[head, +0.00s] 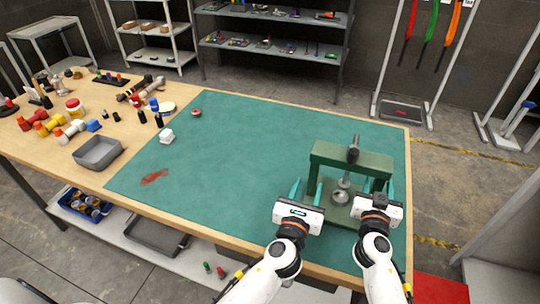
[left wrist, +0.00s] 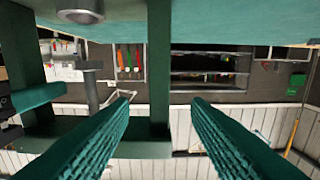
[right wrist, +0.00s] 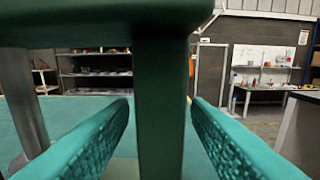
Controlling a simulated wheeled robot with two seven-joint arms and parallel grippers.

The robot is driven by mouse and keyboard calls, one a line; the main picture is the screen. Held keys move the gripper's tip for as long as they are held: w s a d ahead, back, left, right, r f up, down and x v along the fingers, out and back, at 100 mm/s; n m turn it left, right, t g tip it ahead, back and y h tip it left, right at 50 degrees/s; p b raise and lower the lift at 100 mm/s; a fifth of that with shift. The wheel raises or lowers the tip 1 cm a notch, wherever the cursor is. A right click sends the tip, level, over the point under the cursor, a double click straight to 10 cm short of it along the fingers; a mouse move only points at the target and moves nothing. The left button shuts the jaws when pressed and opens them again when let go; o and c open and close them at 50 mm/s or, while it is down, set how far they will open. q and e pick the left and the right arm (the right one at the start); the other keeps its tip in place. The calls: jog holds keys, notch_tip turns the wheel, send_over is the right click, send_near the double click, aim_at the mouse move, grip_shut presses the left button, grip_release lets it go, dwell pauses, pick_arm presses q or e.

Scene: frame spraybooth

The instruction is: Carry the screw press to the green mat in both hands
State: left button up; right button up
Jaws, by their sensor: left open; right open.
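The screw press (head: 350,160) is a dark green frame with a crossbeam, two posts, a grey screw and a round plate. It stands upright at the right end of the green mat (head: 250,150). My left gripper (head: 306,186) is open, its teal fingers on either side of the press's left post. In the left wrist view the green post (left wrist: 159,70) shows between the fingers, with a gap on each side. My right gripper (head: 377,182) is open around the right post, which stands between its fingers in the right wrist view (right wrist: 160,100). Neither gripper grips it.
A grey tray (head: 97,151) and several tools and bottles crowd the wooden table's left end.

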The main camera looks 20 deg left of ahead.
pick_arm(q)
jog(key=s, duration=0.4)
jog(key=shift+s, duration=0.25)
pick_arm(e)
jog(key=s, duration=1.2)
jog(key=shift+d, duration=0.1)
